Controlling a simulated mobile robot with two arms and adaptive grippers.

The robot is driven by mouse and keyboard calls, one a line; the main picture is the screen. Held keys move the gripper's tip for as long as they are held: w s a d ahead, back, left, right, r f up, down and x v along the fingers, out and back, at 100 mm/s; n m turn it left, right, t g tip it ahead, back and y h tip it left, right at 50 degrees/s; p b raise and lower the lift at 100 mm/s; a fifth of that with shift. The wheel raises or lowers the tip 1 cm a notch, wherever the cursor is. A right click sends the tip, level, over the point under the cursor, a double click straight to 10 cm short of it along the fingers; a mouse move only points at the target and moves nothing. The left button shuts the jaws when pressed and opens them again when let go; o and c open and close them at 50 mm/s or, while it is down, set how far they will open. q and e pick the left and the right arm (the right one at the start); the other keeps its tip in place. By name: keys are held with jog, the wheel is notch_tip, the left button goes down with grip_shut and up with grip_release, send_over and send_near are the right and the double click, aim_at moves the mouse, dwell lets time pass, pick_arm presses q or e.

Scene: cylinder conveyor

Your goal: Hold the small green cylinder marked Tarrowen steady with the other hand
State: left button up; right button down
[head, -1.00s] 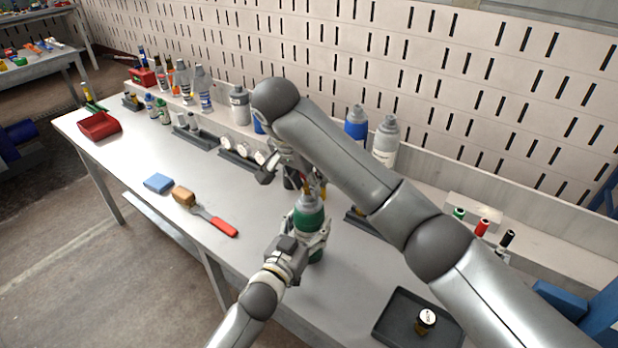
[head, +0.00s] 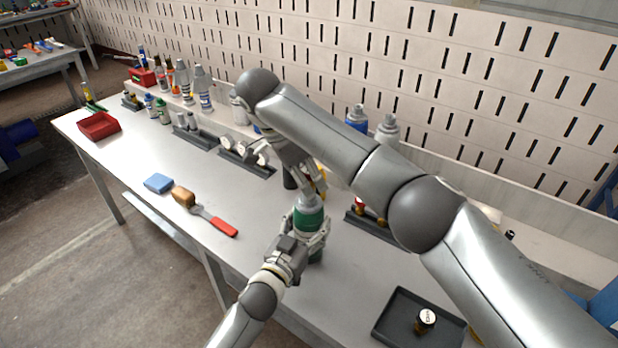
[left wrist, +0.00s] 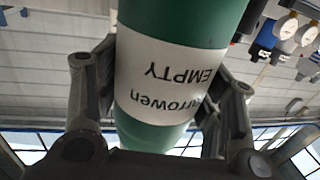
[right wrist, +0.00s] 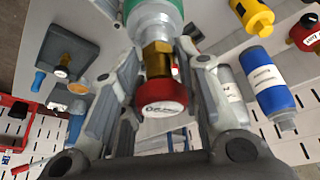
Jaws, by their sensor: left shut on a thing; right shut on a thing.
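The green cylinder (head: 308,216) stands upright over the table, with a grey shoulder. My left gripper (head: 318,238) is shut around its body. In the left wrist view the green cylinder (left wrist: 180,15) has a white label reading "EMPTY" and part of "Tarrowen", upside down, between the fingers. In the right wrist view a brass valve (right wrist: 157,58) with a red knob (right wrist: 161,97) sits on the cylinder's grey top. My right gripper (head: 306,182) is at the cylinder's top, its fingers on either side of the valve and shut on it; the exact contact is hard to see.
A dark tray (head: 385,333) with a black-and-brass fitting (head: 426,318) lies at front right. A red-handled brush (head: 222,227) and a blue sponge (head: 158,183) lie at left. Gauges (head: 245,150) and several cylinders (head: 203,88) line the back.

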jog(key=m+g, duration=0.1)
jog(key=m, duration=0.3)
jog(key=shift+m+g, duration=0.3)
jog(key=shift+g, duration=0.1)
jog(key=c, duration=1.1)
grip_release()
jog(key=shift+c, duration=0.2)
jog(key=shift+r, duration=0.1)
